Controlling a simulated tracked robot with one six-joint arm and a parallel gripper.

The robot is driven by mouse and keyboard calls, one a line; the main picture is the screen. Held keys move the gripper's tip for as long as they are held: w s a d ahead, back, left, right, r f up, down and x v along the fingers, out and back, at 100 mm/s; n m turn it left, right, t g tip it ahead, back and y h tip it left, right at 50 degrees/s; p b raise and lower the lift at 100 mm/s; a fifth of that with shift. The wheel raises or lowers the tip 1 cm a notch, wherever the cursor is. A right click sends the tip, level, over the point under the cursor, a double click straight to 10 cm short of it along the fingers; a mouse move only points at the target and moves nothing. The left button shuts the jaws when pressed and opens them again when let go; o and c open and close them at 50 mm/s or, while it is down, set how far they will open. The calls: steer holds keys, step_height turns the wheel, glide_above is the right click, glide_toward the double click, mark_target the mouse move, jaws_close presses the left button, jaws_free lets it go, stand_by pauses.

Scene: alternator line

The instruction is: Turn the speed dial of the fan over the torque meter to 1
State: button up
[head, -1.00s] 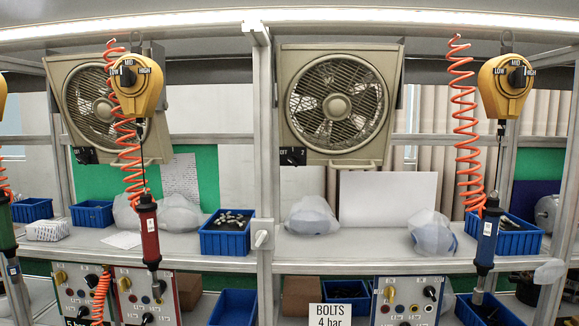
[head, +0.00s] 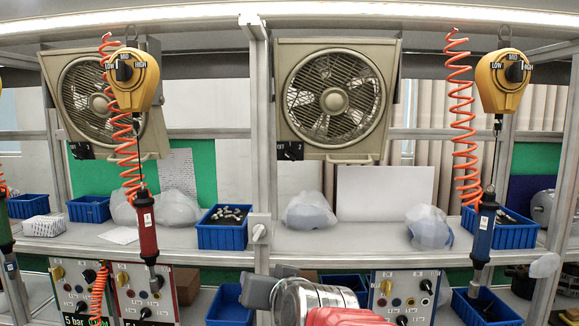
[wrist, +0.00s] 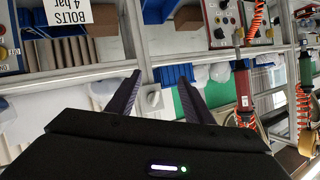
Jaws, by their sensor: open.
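Two beige box fans hang on the frame in the head view, a left fan (head: 98,100) and a centre fan (head: 333,97). Each has a black speed dial at its lower left corner: the left fan's dial (head: 80,151) and the centre fan's dial (head: 291,151). Their pointer settings are too small to read. I cannot tell which object is the torque meter. My gripper (wrist: 160,80) is open and empty in the wrist view, its two dark fingers apart. Neither fan shows in the wrist view. My arm shows at the bottom centre of the head view, below the centre fan.
Yellow balancers (head: 134,79) (head: 503,80) hang with orange coiled hoses, a red screwdriver (head: 147,228) and a blue screwdriver (head: 482,236). The shelf holds blue bins (head: 224,236) and bagged parts (head: 309,212). A post (head: 261,130) stands left of the centre fan. Control panels sit below.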

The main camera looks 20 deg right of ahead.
steer(key=w+d+r+m+t+h, duration=0.2)
steer(key=w+d+r+m+t, duration=0.1)
steer(key=w+r, duration=0.4)
steer(key=m+t+h, duration=0.3)
steer(key=m+h, duration=0.3)
glide_toward(291, 157)
steer(key=v, duration=0.5)
steer(key=shift+s+a+f, duration=0.1)
steer(key=shift+s+f, duration=0.05)
steer(key=shift+f, duration=0.15)
steer(key=shift+n, duration=0.3)
steer(key=x, duration=1.4)
steer(key=shift+s+r, duration=0.1)
steer(key=shift+r, duration=0.1)
steer(key=shift+c, duration=0.6)
steer(key=c, duration=0.9)
